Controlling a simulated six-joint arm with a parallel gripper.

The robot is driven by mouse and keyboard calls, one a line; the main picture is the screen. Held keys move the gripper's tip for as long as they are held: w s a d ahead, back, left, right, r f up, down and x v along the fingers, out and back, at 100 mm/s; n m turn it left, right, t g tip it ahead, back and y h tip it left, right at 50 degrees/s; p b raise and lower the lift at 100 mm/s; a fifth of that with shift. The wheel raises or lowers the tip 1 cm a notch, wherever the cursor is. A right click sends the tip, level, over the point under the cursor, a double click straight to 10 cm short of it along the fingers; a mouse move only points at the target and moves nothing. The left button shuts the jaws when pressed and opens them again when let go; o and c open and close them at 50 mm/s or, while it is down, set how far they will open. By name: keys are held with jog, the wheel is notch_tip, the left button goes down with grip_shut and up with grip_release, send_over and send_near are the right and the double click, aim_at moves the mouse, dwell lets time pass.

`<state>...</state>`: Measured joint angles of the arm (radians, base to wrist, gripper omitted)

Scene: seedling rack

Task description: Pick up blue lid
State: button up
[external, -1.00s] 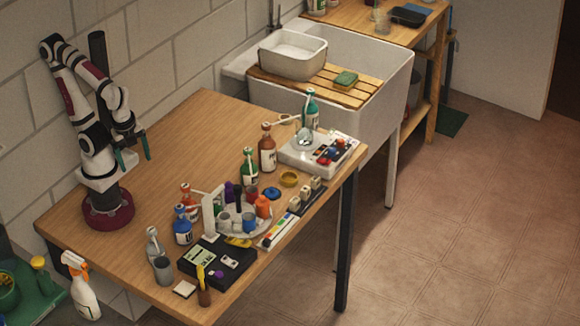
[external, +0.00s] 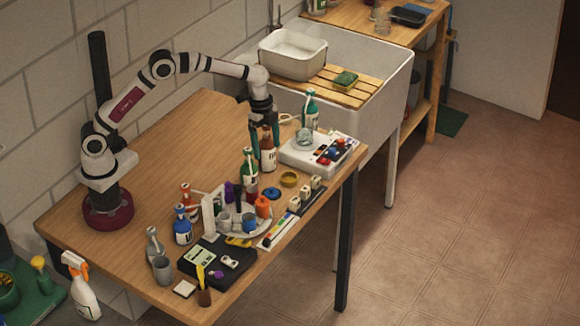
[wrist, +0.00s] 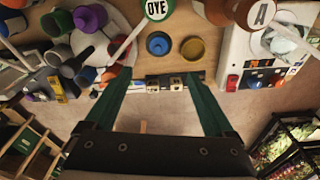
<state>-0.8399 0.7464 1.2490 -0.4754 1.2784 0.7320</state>
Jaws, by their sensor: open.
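The blue lid (external: 271,193) is a small round disc lying flat on the wooden table, between the cluster of bottles and cups and a yellow-brown round lid. It also shows in the wrist view (wrist: 159,44), near the top middle, beyond my fingertips and roughly between them sideways. My gripper (external: 264,148) is open, with its two green fingers pointing down beside the brown bottle, behind the blue lid in the external view. In the wrist view my gripper (wrist: 158,76) shows nothing held between its fingers.
The yellow-brown lid (external: 289,179) is close beside the blue lid. A brown bottle (external: 268,158) and a green bottle (external: 249,172) stand near my fingers. A round carousel (external: 262,232) of cups and a white device (external: 300,155) flank the lid. The table's left-rear area is clear.

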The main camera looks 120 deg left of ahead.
aim_at(271, 188)
jog(key=f, duration=0.4)
jog(key=w+f, duration=0.1)
jog(key=f, duration=0.9)
jog(key=shift+w+d+f, duration=0.25)
jog(key=shift+w+d, duration=0.05)
jog(key=shift+w, duration=0.1)
grip_shut()
